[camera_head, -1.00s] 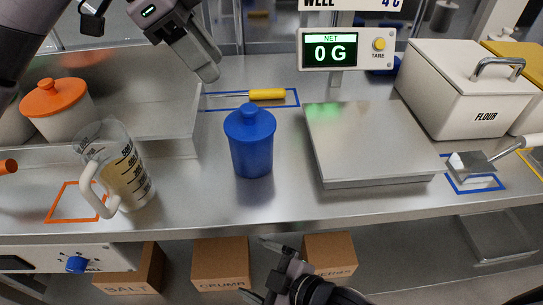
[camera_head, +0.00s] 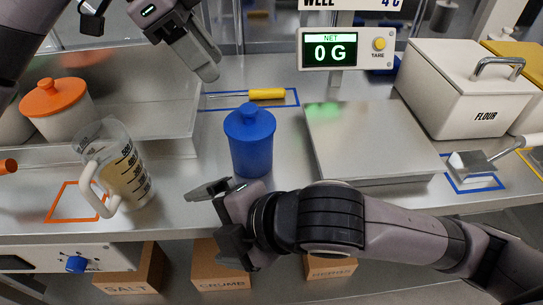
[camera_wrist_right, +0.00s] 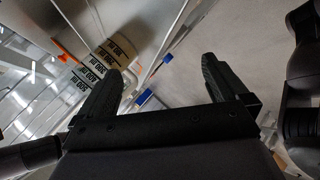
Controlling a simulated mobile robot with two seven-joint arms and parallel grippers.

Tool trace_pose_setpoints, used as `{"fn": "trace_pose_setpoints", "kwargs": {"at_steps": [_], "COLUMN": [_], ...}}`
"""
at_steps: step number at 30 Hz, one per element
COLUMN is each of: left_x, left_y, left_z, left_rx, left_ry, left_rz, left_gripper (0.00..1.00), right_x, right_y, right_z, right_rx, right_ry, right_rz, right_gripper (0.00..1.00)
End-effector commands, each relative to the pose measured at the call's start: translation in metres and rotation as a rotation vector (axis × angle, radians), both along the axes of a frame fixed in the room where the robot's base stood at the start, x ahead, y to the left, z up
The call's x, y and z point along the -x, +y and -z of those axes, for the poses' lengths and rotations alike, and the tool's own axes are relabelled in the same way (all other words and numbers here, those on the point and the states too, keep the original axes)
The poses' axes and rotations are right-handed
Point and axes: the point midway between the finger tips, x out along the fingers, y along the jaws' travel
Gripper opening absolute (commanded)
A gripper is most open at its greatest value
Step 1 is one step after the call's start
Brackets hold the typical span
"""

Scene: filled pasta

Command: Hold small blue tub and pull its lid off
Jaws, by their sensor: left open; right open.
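The small blue tub (camera_head: 251,156) stands upright on the steel counter in the head view, with its blue knobbed lid (camera_head: 249,122) on top. My left gripper (camera_head: 150,50) is open and empty, up and to the left of the tub, well apart from it. My right gripper (camera_head: 222,218) is open at the counter's front edge, in front of and a little left of the tub, not touching it. In the right wrist view my open fingers (camera_wrist_right: 163,85) have nothing between them. I cannot make out the tub for certain there.
A measuring jug (camera_head: 121,170) stands left of the tub, near my right gripper; it also shows in the wrist view (camera_wrist_right: 85,70). A scale plate (camera_head: 365,145) is to the right. A yellow-handled tool (camera_head: 266,94) lies behind. An orange-lidded pot (camera_head: 60,118) stands at left.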

Motion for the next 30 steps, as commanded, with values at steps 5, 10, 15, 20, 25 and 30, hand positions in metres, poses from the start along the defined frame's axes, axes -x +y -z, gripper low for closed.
{"fn": "trace_pose_setpoints", "kwargs": {"at_steps": [5, 10, 15, 20, 25, 30], "left_x": [0.000, 0.000, 0.000, 0.000, 0.000, 0.000], "left_y": [0.000, 0.000, 0.000, 0.000, 0.000, 0.000], "left_z": [0.000, 0.000, 0.000, 0.000, 0.000, 0.000], "left_rx": [0.000, 0.000, 0.000, 0.000, 0.000, 0.000], "left_ry": [0.000, 0.000, 0.000, 0.000, 0.000, 0.000], "left_rz": [0.000, 0.000, 0.000, 0.000, 0.000, 0.000], "left_gripper": [0.43, 0.43, 0.43, 0.43, 0.43, 0.43], "right_x": [-0.044, -0.068, -0.078, -0.082, -0.084, -0.094], "right_y": [-0.040, -0.066, -0.079, -0.085, -0.087, -0.083], "right_z": [-0.025, -0.039, -0.044, -0.043, -0.043, -0.038], "right_rx": [0.315, 0.600, 0.848, 1.010, 1.088, 1.100], "right_ry": [-0.369, -0.687, -0.953, -1.117, -1.194, -1.203], "right_rz": [-0.039, -0.136, -0.280, -0.393, -0.451, -0.460], "right_gripper": [1.00, 1.00, 1.00, 1.00, 1.00, 1.00]}}
